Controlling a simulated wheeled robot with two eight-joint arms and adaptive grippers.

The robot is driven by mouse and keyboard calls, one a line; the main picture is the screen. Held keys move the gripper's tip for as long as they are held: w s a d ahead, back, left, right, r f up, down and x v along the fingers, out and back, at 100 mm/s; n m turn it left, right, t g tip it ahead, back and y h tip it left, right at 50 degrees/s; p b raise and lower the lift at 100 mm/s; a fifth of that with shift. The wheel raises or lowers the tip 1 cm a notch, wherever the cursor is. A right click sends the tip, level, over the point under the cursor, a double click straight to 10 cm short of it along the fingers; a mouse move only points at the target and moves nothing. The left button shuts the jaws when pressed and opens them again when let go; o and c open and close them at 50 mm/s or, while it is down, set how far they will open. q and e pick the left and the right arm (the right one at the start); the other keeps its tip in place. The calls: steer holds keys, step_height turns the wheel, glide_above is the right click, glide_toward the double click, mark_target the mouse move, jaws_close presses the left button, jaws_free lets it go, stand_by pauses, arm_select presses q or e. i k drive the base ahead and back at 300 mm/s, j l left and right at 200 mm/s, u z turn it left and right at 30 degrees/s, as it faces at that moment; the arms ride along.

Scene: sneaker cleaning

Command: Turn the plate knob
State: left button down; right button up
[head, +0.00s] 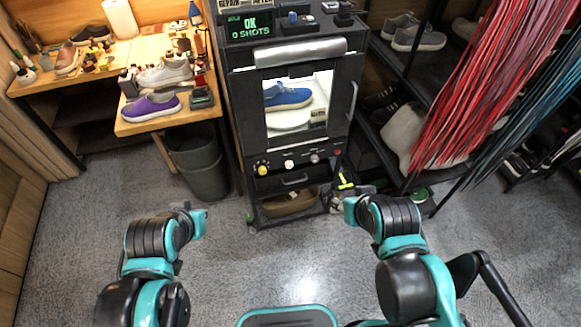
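A tall black cabinet machine (242,110) stands at the centre. Its front panel carries a row of knobs: a yellow one (262,169), a white one (289,164), a pale one (314,158) and a small red one (336,152). I cannot read which is the plate knob. Behind the window, a blue sneaker (288,97) sits above a round white plate (289,119). My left arm's end (198,221) is over the floor, left of the cabinet. My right arm's end (352,208) is at its lower right.
A grey bin (200,165) stands left of the cabinet under a wooden bench (133,126) with shoes. A shoe rack (412,88) and hanging red laces (478,85) are at right. The cabinet has side and drawer handles. The floor (285,260) before it is clear.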

mark_target(289, 163)
steer(key=k+l, duration=0.1)
steer(key=l, duration=0.3)
steer(key=k+l+z, duration=0.15)
steer(key=l, duration=0.2)
steer(key=k+l, duration=0.1)
steer(key=l, duration=0.3)
